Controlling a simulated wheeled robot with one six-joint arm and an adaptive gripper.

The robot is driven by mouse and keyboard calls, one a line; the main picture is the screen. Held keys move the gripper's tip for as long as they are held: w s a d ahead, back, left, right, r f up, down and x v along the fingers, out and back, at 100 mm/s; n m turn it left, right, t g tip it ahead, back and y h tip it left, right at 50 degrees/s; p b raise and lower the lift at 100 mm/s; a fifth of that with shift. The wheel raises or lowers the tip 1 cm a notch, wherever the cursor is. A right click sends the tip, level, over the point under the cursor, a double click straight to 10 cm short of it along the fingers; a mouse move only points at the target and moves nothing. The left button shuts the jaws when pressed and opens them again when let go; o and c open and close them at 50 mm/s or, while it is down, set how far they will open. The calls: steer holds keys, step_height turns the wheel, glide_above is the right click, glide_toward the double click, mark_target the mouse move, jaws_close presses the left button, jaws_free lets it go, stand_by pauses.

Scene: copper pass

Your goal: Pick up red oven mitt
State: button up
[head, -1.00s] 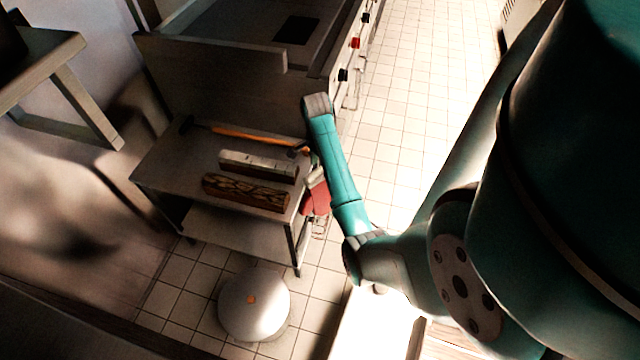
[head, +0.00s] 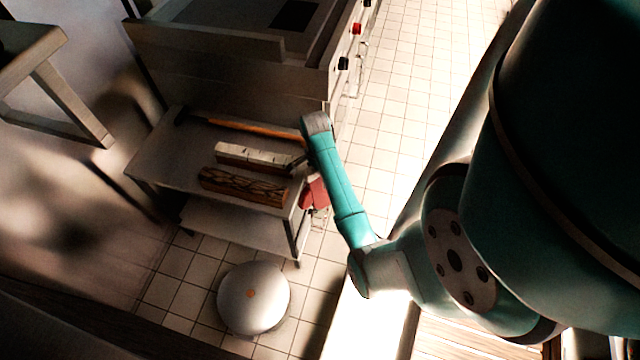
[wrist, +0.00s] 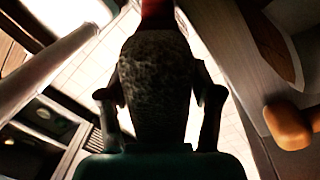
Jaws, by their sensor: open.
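The red oven mitt (head: 314,194) hangs at the right end of the low table, partly hidden behind my arm in the head view. In the wrist view its red part (wrist: 157,8) shows at the top edge. A mottled grey piece below the red, which looks like its cuff, fills the middle. My gripper (wrist: 159,88) is open, with one dark finger on each side of that grey piece. I cannot tell whether the fingers touch it. In the head view my gripper is mostly hidden by my forearm near the table's edge.
The low table (head: 165,160) bears a long orange-handled tool (head: 245,127), a pale block (head: 250,158) and a dark wood-grained block (head: 240,187). The tool's orange end shows at right in the wrist view (wrist: 288,127). A round white object (head: 253,300) stands on the tiles. Tiled floor lies open at right.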

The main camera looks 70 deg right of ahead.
steer(key=shift+f, duration=0.25)
stand_by(0.5)
jaws_close()
